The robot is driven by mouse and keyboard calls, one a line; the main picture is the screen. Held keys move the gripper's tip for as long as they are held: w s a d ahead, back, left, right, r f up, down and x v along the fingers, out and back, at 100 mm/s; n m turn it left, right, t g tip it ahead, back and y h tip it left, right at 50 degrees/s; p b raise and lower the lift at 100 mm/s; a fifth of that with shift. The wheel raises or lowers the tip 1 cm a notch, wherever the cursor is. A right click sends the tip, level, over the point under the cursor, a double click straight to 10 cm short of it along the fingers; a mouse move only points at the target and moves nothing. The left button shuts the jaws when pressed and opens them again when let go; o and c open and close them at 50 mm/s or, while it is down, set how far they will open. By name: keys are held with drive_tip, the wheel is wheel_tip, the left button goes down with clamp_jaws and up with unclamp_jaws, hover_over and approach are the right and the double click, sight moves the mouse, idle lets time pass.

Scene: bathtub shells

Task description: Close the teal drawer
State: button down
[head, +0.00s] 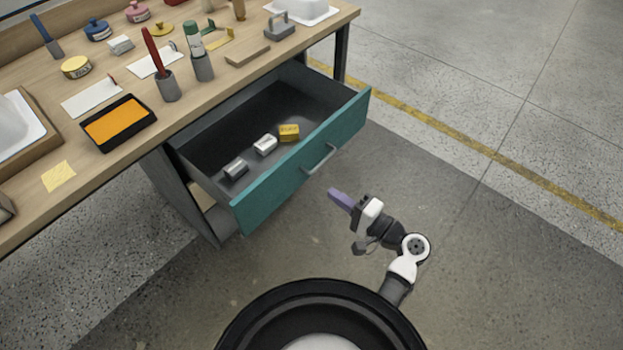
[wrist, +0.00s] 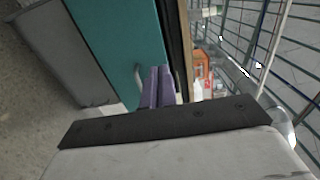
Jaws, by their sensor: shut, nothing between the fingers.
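The teal drawer (head: 277,182) under the workbench is pulled well out, with its grey handle (head: 320,159) on the front face. Inside it lie a grey piece (head: 236,168), a white piece (head: 265,144) and a yellow block (head: 289,132). My gripper (head: 339,199) has purple fingers, is shut and empty, and is in front of the drawer, a little below the handle in the head view. In the wrist view the shut fingers (wrist: 158,86) point toward the teal front (wrist: 122,45), close to the handle (wrist: 138,76). Whether they touch is unclear.
The wooden workbench (head: 228,88) above the drawer carries a black tray with orange (head: 117,121), a cup holding a red tool (head: 168,86), and several small jars and tools. The concrete floor right of the drawer is clear, with a yellow line (head: 480,147).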

sight(286, 162)
drive_tip(key=p+x, duration=0.3)
drive_tip(key=x, duration=0.9)
drive_tip(key=shift+w+a+r, duration=0.1)
drive_tip(key=shift+a+r, duration=0.1)
drive_tip(key=shift+w+a+f, duration=0.1)
drive_tip(key=shift+w+a, duration=0.3)
drive_tip(key=shift+a, duration=0.1)
drive_tip(key=b+x, duration=0.9)
drive_tip(key=x, duration=1.9)
drive_tip(key=shift+b, duration=0.35)
drive_tip(key=shift+r, duration=0.25)
drive_tip(key=shift+s, duration=0.1)
